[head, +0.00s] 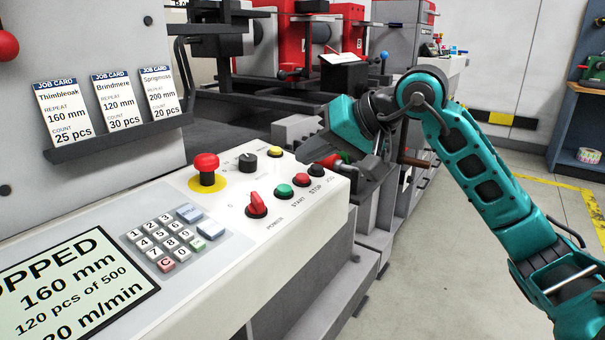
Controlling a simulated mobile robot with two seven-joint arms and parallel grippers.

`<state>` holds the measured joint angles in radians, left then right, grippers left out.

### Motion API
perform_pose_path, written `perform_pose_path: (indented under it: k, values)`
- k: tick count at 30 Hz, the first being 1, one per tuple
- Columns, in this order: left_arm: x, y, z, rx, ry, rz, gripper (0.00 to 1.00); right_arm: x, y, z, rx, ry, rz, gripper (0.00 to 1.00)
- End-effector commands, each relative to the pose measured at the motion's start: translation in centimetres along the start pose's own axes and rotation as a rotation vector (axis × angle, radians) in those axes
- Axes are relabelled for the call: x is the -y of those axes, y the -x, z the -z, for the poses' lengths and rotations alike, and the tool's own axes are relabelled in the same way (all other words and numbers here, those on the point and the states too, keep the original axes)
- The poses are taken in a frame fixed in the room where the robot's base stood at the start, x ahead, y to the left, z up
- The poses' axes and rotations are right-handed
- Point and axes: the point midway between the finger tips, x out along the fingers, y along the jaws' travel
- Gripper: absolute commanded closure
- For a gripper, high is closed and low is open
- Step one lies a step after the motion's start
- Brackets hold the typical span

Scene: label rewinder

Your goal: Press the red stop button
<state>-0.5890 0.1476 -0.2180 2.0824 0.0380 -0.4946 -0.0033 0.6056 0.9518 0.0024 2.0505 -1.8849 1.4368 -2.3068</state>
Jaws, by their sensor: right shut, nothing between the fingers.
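The red stop button (301,180) is a small round cap on the sloping white control panel (235,232), with the word STOP beside it. It sits between the green start button (284,190) and a black button (317,171), and is unobstructed. My right gripper (304,151) is shut and empty. It appears above and behind the stop button in the picture, near the panel's far edge, apart from the button. Its teal arm comes in from the right. My left gripper is out of view.
A large red mushroom button (206,164) on a yellow ring, a red power switch (257,205), a black knob (247,160) and a yellow button (275,152) stand nearby. A keypad (165,239) and display (75,285) lie left. Machine parts stand behind; floor is clear right.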

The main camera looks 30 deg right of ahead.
Motion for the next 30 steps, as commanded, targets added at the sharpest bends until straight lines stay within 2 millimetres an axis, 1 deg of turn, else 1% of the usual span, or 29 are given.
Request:
perform_pose_path:
  k: [3, 12, 30]
  values:
    - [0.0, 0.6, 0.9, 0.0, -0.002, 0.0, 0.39, 0.8, 1.0, 0.8, -0.001, 0.001, -0.001, 1.0]
    - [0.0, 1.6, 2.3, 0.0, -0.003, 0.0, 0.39, 2.2, 3.0, 2.2, 0.0, 0.0, -0.001, 1.0]
    - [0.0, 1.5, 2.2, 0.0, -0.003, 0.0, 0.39, 2.2, 3.0, 2.2, 0.0, 0.0, 0.0, 1.0]
